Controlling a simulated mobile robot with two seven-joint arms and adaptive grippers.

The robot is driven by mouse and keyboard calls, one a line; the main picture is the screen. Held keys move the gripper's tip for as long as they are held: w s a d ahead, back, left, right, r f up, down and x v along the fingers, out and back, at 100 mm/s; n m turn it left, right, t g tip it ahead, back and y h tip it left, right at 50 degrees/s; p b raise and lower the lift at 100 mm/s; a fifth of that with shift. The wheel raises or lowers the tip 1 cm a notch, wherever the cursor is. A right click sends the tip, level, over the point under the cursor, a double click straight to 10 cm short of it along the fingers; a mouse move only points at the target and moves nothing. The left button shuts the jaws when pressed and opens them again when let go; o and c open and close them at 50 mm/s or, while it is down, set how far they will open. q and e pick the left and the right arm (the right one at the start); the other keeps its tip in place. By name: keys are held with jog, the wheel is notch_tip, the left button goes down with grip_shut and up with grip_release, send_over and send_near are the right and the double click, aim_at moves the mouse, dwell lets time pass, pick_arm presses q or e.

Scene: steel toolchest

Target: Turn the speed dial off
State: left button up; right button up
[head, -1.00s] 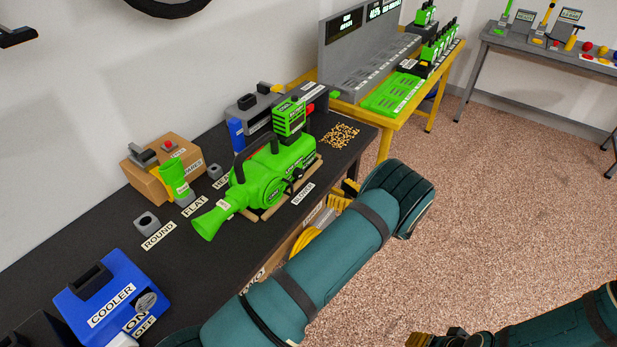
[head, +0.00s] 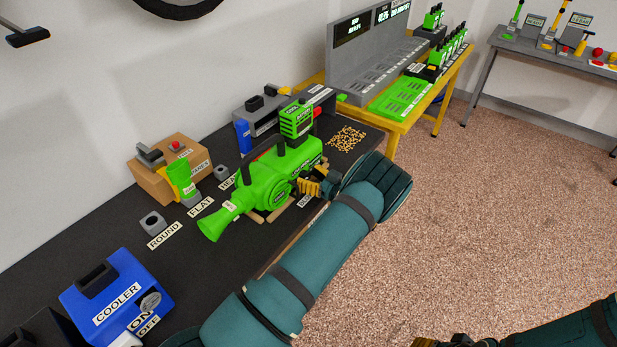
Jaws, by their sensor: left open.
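The green blower (head: 262,186) lies on the black bench, its nozzle pointing to the lower left and a green battery (head: 297,120) standing on its far end. The speed dial cannot be made out; the blower's near side is partly covered by my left gripper. My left gripper (head: 303,187) is open, its yellow-and-black fingers close against that side. I cannot tell if they touch it or have anything between them. Only a small part of my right gripper (head: 424,342) shows at the bottom edge.
The blue cooler box (head: 118,290) with a round knob and ON/OFF labels stands at the lower left.

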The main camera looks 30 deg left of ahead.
pick_arm(q)
grip_shut()
jog(key=n+b, duration=0.3)
jog(key=b, duration=0.1)
jog(key=shift+f+n, duration=0.15)
jog(key=shift+n, duration=0.25)
jog(key=shift+s+n+b, duration=0.1)
jog(key=shift+n+b, duration=0.5)
jog(key=shift+b, duration=0.05)
jog(key=shift+r, duration=0.2)
